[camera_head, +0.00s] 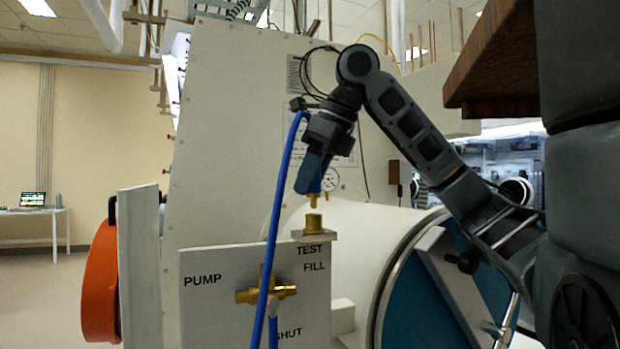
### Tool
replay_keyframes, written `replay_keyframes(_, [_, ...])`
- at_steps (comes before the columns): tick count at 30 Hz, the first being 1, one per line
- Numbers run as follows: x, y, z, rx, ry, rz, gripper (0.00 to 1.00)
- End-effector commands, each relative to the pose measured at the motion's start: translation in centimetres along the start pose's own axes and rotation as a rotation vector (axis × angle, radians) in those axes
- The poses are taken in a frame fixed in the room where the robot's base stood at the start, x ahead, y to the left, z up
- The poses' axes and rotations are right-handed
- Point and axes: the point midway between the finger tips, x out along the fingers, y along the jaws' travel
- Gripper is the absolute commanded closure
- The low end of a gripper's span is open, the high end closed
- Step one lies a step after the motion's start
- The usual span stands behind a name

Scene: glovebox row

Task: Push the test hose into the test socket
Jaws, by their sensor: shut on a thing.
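The test socket (313,224) is a short brass fitting standing upright on a small ledge above the word TEST, at the panel's upper right corner. My gripper (314,188) is directly above it, pointing down and slightly tilted, shut on the end of the test hose. The hose's brass tip (313,201) sticks out below the fingers, right over the socket's mouth. The blue hose (276,213) loops over beside my wrist and hangs down in front of the panel. The fingers hide the gripped part.
The white panel (210,310) carries PUMP, TEST, FILL and SHUT labels and a brass valve (264,291), with the hose crossing in front. A white cylinder with a blue door (420,310) stands at right, an orange disc (101,275) at left.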

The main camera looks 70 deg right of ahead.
Motion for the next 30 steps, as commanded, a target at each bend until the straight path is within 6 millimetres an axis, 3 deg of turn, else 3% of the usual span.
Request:
replay_keyframes(19, [1.8,0.1,-0.7,-0.001,0.001,0.006,1.00])
replay_keyframes(30, [1.5,0.1,-0.5,-0.003,0.002,0.007,1.00])
